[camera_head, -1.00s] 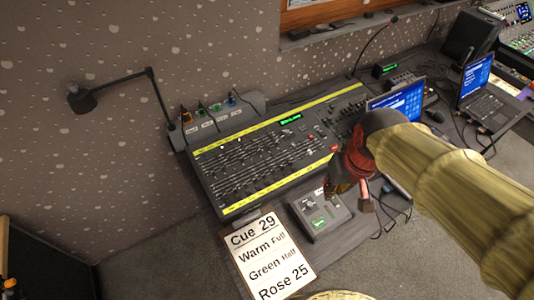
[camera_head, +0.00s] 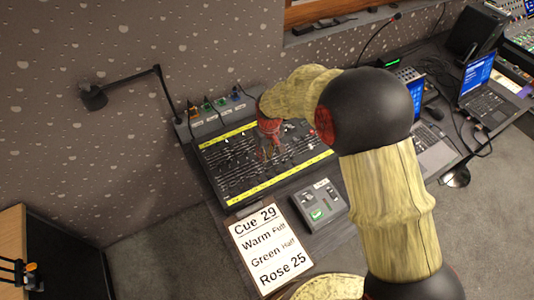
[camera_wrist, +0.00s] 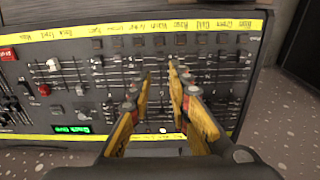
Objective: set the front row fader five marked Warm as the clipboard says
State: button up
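The lighting desk (camera_head: 212,181) has rows of faders between two yellow label strips. My gripper (camera_head: 272,158) is over the fader rows in the head view. In the wrist view my gripper (camera_wrist: 159,72) is open, its two fingertips apart over the fader bank (camera_wrist: 220,75) below a labelled strip (camera_wrist: 180,26). The strip's lettering is too small to tell which column is Warm. I cannot tell whether a fader cap is between the tips or whether they touch the desk. The clipboard (camera_head: 270,250) reads Cue 29, Warm Full, Green Half, Rose 25.
A small grey box (camera_head: 319,202) with a green display sits beside the clipboard. Laptops (camera_head: 485,85) stand to the right. A desk lamp (camera_head: 95,97) reaches over from the left. In the wrist view, a white knob (camera_wrist: 53,64) and a red knob (camera_wrist: 44,89) are left of the gripper.

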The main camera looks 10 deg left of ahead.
aim_at(265, 168)
jog(key=shift+w+a+f+b, duration=0.15)
jog(key=shift+f+b, duration=1.1)
jog(key=shift+f, duration=0.95)
jog(key=shift+w+a+f+b, duration=0.1)
jog(key=shift+f+b, duration=1.1)
jog(key=shift+f, duration=1)
jog(key=shift+c, duration=0.7)
grip_shut()
jog(key=shift+w, duration=0.1)
jog(key=shift+w+a+r, duration=0.15)
jog(key=shift+w+a, duration=0.75)
jog(key=shift+w, duration=0.25)
jog(key=shift+w+a+r, duration=0.15)
jog(key=shift+w+a, duration=0.75)
jog(key=shift+w, duration=0.25)
jog(key=shift+o, duration=0.6)
grip_release()
